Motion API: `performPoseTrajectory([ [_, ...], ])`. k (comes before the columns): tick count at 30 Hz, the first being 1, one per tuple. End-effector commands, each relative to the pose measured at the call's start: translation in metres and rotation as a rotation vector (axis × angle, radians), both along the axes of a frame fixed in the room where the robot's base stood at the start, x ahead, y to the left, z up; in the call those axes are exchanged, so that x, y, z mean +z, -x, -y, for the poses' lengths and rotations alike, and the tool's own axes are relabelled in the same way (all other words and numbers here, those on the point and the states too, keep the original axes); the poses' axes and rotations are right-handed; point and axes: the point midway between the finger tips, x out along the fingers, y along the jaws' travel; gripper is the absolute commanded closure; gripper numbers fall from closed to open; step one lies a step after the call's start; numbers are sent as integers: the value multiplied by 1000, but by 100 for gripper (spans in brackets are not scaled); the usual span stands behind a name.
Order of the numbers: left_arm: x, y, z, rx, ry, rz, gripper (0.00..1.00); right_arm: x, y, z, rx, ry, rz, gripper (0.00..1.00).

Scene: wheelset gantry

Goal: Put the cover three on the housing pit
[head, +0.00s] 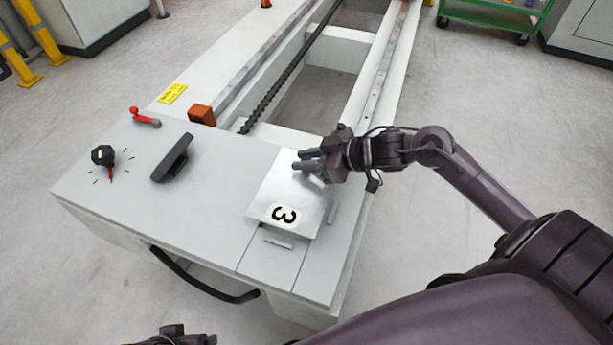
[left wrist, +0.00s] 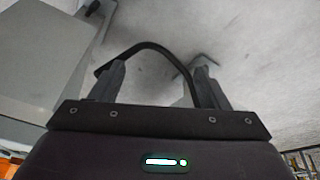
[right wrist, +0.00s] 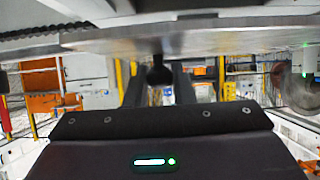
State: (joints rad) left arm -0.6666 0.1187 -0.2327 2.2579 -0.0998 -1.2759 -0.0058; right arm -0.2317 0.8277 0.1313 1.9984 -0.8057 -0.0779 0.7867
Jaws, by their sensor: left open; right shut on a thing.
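Cover three (head: 285,212) is a bright metal plate marked with a black 3, at the right front of the grey housing top (head: 215,195). My right gripper (head: 298,161) is at its far end, shut on its dark knob (right wrist: 160,73), which shows between the fingers in the right wrist view with the plate edge (right wrist: 215,40) above. I cannot tell whether the plate rests on the housing or hovers over it. The pit opening is not visible. My left gripper (left wrist: 152,82) is open and empty; only a bit of it (head: 185,336) shows at the head view's bottom edge.
The housing carries a black rotary knob (head: 103,155), a red lever (head: 144,117), a dark handle (head: 172,158) and an orange block (head: 202,114). Rails run away behind. A green cart (head: 490,18) stands far right.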

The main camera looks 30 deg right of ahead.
Motion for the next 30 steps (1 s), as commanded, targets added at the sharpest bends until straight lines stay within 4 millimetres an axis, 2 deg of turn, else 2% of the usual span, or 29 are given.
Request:
performPoseTrajectory([
  [6, -7, -5, 15, -24, 43, 72, 31, -41, 0, 0, -2, -3, -2, 100],
  [9, -6, -7, 19, -31, 57, 97, 31, -51, 0, 0, -1, -2, 0, 100],
  [22, -4, -8, 21, -34, 63, 105, 31, -56, 0, 0, 0, -1, -1, 100],
  [23, -4, -8, 21, -34, 63, 105, 31, -56, 0, 0, 1, 0, -1, 74],
  [27, -4, -8, 21, -34, 63, 104, 31, -56, 0, 0, 1, 0, -1, 56],
  [30, -4, -8, 21, -34, 62, 105, 31, -56, 0, 0, 1, 0, -1, 56],
])
